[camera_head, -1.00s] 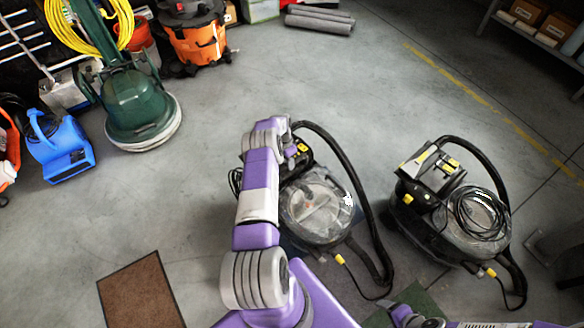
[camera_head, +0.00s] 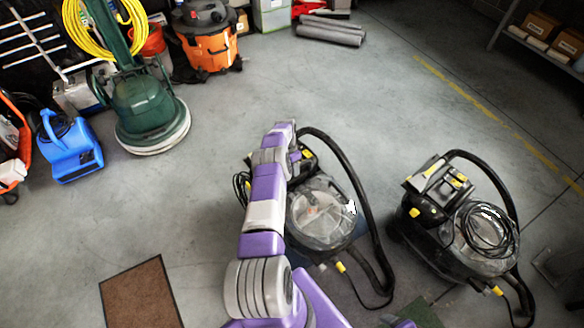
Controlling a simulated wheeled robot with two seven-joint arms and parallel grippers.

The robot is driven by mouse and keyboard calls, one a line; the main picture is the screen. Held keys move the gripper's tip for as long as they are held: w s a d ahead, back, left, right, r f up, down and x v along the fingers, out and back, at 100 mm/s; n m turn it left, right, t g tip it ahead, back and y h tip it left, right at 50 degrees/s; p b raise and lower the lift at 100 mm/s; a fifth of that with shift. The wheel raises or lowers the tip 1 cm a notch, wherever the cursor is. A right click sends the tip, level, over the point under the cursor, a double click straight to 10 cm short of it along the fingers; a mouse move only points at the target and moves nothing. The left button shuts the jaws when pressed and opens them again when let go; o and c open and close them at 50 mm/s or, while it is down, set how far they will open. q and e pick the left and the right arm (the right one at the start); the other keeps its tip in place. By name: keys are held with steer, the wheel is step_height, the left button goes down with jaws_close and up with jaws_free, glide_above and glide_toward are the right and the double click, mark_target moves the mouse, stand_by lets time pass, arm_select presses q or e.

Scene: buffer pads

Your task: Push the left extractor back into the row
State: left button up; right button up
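The left extractor (camera_head: 322,215) is a black machine with a clear round tank, yellow clips and a black hose looping round its right side. My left gripper (camera_head: 294,150) is at the arm's far end, beside the extractor's black rear part. Its fingers are hidden or too small to read, and I cannot tell whether it touches. My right gripper is not in view.
A second, similar extractor (camera_head: 480,240) stands to the right, with a floor gap between. A green pad (camera_head: 422,313) and a brown mat (camera_head: 140,293) lie near the bottom. A green floor machine (camera_head: 148,110), blue blower (camera_head: 70,148) and orange vacuum (camera_head: 207,48) stand at the back left.

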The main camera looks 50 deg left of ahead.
arm_select(q)
steer(key=shift+o, duration=0.5)
steer(key=shift+r, duration=0.1)
step_height(320, 180, up, 7)
steer(key=a+p, duration=0.1)
steer(key=p, duration=0.1)
steer(key=shift+a+r, duration=0.15)
steer(key=shift+a, duration=0.1)
steer(key=shift+d, duration=0.1)
